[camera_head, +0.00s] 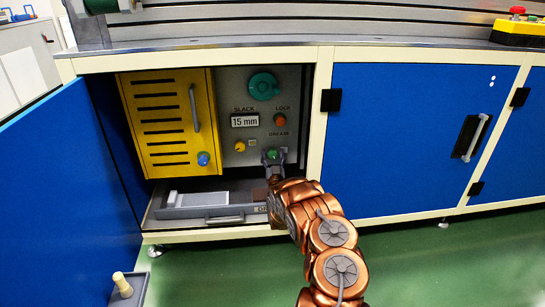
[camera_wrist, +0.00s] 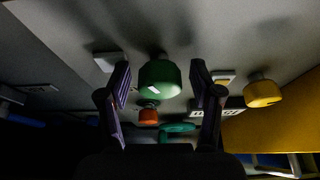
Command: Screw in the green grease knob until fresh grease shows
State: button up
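The green grease knob (camera_head: 272,154) is on the grey panel under the "GREASE" label, low on the right. In the wrist view the green knob (camera_wrist: 160,80) sits between my fingers, with a white mark on its face. My gripper (camera_head: 273,161) is at the knob in the head view. In the wrist view my gripper (camera_wrist: 161,88) is open, one finger on each side of the knob, with a narrow dark gap at each side. A small pale plate (camera_wrist: 108,61) is beside the knob; I cannot make out any grease on it.
The panel also has a yellow knob (camera_head: 240,146), an orange lock knob (camera_head: 280,119), a large teal wheel (camera_head: 263,86) and a "15 mm" slack display (camera_head: 245,120). A yellow slotted door (camera_head: 160,105) stands to the left. A grey drawer (camera_head: 190,212) lies below.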

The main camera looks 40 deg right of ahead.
jog(key=c, duration=1)
jog(key=shift+r+m+p, duration=0.15)
jog(key=shift+m+p, duration=0.15)
jog(key=shift+p, duration=0.35)
jog(key=shift+w+r+m+g+h+p, duration=0.1)
jog(key=shift+r+m+g+h+p, duration=0.3)
jog(key=shift+p, duration=0.65)
jog(key=m+g+h+p, duration=0.1)
jog(key=m+p, duration=0.3)
jog(key=p, duration=0.3)
jog(key=shift+a+f, duration=0.1)
jog(key=shift+a, duration=0.05)
jog(key=m+g+p, duration=0.1)
jog(key=m+p, duration=0.1)
jog(key=p, duration=0.2)
jog(key=m+g+h+p, duration=0.1)
jog(key=m+p, duration=0.2)
jog(key=p, duration=0.1)
jog(key=shift+f+m+g+h, duration=0.1)
jog(key=shift+m+g+h, duration=0.2)
jog(key=shift+g, duration=0.1)
jog(key=shift+f+m+p, duration=0.2)
jog(key=shift+m+p, duration=0.4)
jog(key=shift+p, duration=0.15)
jog(key=shift+m+g, duration=0.3)
jog(key=shift+g, duration=0.1)
